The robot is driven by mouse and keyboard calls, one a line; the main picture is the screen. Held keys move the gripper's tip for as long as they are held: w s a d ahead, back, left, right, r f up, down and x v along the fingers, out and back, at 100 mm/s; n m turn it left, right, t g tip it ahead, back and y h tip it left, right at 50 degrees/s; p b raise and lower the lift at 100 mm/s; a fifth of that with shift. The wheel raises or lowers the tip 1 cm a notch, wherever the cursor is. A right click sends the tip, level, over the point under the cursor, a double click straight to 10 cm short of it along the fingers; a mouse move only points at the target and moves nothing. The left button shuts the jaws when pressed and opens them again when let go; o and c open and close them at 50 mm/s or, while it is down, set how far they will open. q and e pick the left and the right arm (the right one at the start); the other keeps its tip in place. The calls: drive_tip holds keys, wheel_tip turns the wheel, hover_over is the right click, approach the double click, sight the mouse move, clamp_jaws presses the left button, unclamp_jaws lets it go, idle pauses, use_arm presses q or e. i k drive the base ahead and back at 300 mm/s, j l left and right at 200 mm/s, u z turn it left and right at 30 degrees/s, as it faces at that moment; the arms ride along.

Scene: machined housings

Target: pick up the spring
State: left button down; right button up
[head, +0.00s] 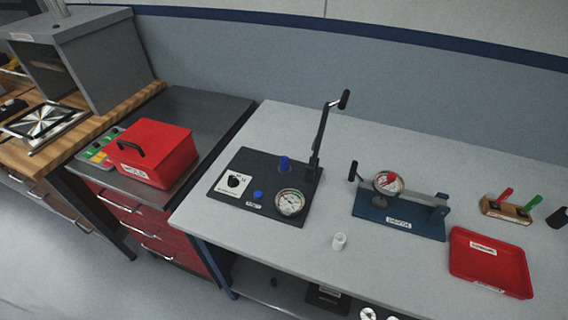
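A small pale, whitish cylinder (339,241) stands on the grey table (300,262) near its front edge. It may be the spring, but it is too small to make out any coils. No other thing in the head view looks like a spring. Neither of my grippers shows in this view.
Behind the cylinder are a black press plate (240,202) with gauge and tall lever, and a blue dial fixture (400,222). A red tray (490,262) lies to the right, near a wooden block (506,209) with red and green handles. A red box (157,154) stands left.

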sight(283, 164)
drive_tip(key=j+z, duration=0.3)
drive_tip(key=z, duration=0.15)
drive_tip(key=j+z, duration=0.6)
drive_tip(key=z, duration=0.25)
drive_tip(key=j+z, duration=0.3)
drive_tip(key=z, duration=0.15)
drive_tip(key=k+l, duration=0.05)
